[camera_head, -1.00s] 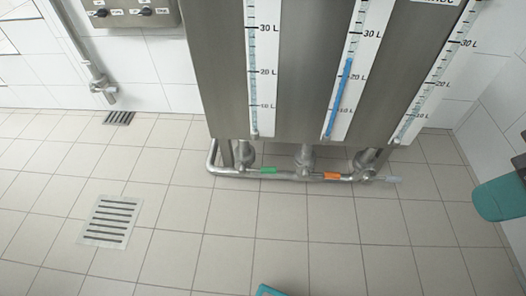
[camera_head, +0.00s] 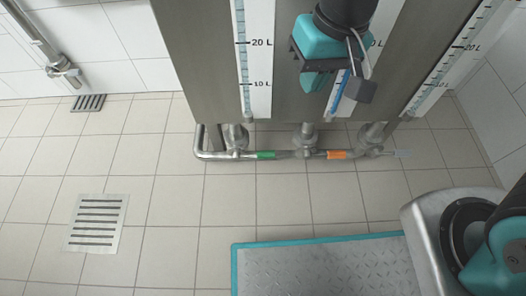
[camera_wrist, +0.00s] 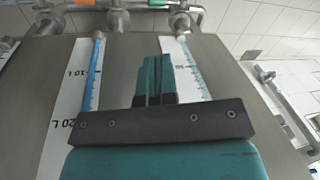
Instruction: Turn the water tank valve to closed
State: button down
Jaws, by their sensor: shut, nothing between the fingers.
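The steel tank (camera_head: 215,65) bears vertical litre gauges. Under it runs a steel pipe with valves carrying a green handle (camera_head: 265,155), an orange handle (camera_head: 337,154) and a pale grey handle (camera_head: 402,154). All three handles lie roughly along the pipe. I cannot read which one is labelled for water. My gripper (camera_head: 318,84) is in front of the tank's middle gauge, above the pipe and apart from the handles. In the wrist view its teal fingers (camera_wrist: 155,64) are together and empty, with the orange handle (camera_wrist: 110,3) and green handle (camera_wrist: 161,2) at the top edge.
A floor drain (camera_head: 96,223) lies at the left and a smaller one (camera_head: 88,103) by the wall. A wall pipe (camera_head: 52,60) stands at the upper left. The tiled floor before the pipe is clear. My base fills the lower right.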

aim_at(267, 153)
jog(key=w+a+f+m+h+b, duration=0.1)
jog(key=f+b, duration=0.3)
jog(key=f, duration=0.7)
jog(key=w+a+f+m+t+h+b, duration=0.1)
jog(key=w+a+f+b, duration=0.2)
jog(key=f, duration=0.8)
jog(key=w+a+f+m+t+h+b, duration=0.1)
jog(key=f+b, duration=0.4)
jog(key=f, duration=0.7)
jog(key=shift+w+a, duration=0.7)
jog(key=shift+w, duration=0.25)
jog(key=shift+w+f+b, duration=0.1)
jog(key=shift+f+b, duration=0.3)
jog(key=shift+b, duration=0.1)
